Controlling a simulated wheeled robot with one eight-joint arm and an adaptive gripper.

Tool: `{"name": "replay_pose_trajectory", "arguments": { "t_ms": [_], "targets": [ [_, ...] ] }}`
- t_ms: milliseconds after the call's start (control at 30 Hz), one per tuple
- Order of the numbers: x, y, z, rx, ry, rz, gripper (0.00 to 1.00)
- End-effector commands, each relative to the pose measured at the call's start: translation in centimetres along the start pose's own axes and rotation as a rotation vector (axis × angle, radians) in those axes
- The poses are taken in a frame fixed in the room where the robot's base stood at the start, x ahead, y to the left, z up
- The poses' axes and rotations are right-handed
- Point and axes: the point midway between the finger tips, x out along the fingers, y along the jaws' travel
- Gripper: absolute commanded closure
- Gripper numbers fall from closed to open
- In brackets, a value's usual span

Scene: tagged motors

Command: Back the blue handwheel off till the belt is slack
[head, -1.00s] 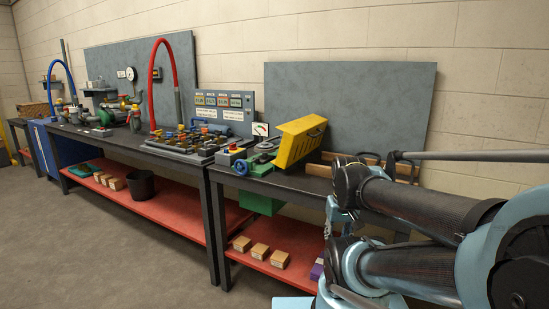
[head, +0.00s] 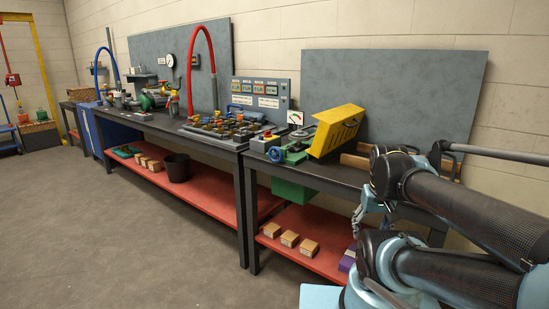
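The blue handwheel (head: 276,155) is small and sits at the front edge of the near bench, at the left of a green machine body (head: 295,157). A yellow slotted guard (head: 336,131) stands tilted on the right of that machine. A belt cannot be made out; the guard may hide it. My arm fills the right side of the head view, in front of the bench's right end.
The near bench (head: 345,177) has a red lower shelf with several wooden blocks (head: 289,239). A longer bench (head: 205,142) runs left. The grey floor (head: 130,235) in front is clear.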

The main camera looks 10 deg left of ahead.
Motion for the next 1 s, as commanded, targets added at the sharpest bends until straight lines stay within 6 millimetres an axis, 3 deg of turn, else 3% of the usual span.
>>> {"name": "replay_pose_trajectory", "arguments": {
  "t_ms": [267, 467, 767, 1000],
  "targets": [
    [-5.0, -2.2, -7.7, 0.103, 0.047, 0.016, 0.17],
    [-8.4, -5.4, -14.2, 0.201, 0.094, 0.015, 0.17],
    [-12.5, -13.0, -23.4, 0.347, 0.167, -0.014, 0.17],
    [-14.9, -21.4, -29.6, 0.461, 0.221, -0.064, 0.17]
  ]
}}
